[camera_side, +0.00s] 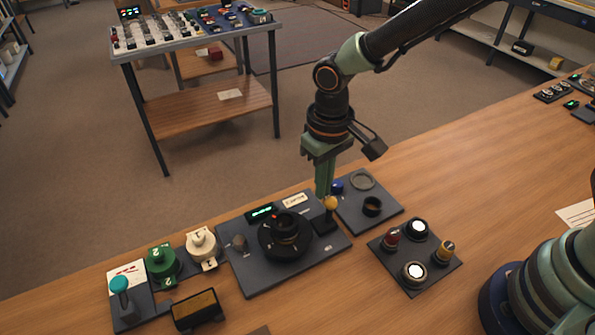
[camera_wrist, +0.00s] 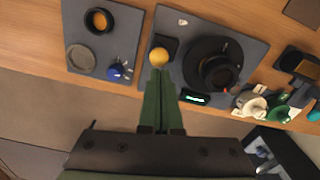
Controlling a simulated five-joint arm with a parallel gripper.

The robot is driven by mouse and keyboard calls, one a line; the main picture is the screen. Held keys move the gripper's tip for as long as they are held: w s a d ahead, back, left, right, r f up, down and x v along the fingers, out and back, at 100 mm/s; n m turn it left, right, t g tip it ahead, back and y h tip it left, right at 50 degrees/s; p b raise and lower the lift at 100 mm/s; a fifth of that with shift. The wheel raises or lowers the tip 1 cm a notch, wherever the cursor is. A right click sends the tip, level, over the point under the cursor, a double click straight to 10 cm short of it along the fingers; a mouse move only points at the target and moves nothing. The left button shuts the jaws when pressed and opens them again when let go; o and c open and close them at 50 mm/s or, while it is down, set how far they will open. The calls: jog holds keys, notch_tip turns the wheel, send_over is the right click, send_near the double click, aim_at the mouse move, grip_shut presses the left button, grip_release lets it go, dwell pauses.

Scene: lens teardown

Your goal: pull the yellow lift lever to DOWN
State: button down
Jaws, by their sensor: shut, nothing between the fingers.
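The yellow lift lever, a yellow ball knob (camera_side: 330,202) on a short dark stem, stands at the right side of the dark panel (camera_side: 250,275). The knob also shows in the wrist view (camera_wrist: 159,56), just beyond my fingertips. My gripper (camera_side: 323,192) is shut and empty, pointing down right behind the knob. In the wrist view my gripper (camera_wrist: 158,72) has its fingers together, their tips close to the knob. I cannot tell whether they touch it. A black round turntable (camera_side: 285,236) sits left of the lever. The lever's position markings are too small to read.
A plate with a blue knob (camera_side: 338,187) and two rings stands just right of the lever. A panel of several buttons (camera_side: 415,255) lies in front right.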

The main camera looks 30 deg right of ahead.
jog(key=shift+s, duration=1.25)
jog(key=shift+w, duration=0.2)
jog(key=shift+w+f, duration=0.25)
jog(key=shift+w, duration=0.45)
jog(key=shift+w+r, duration=0.1)
jog(key=shift+w+a+r, duration=0.1)
jog(key=shift+w+r, duration=0.05)
jog(key=shift+w, duration=0.05)
notch_tip(320, 180, up, 11)
jog(key=s+a, duration=0.1)
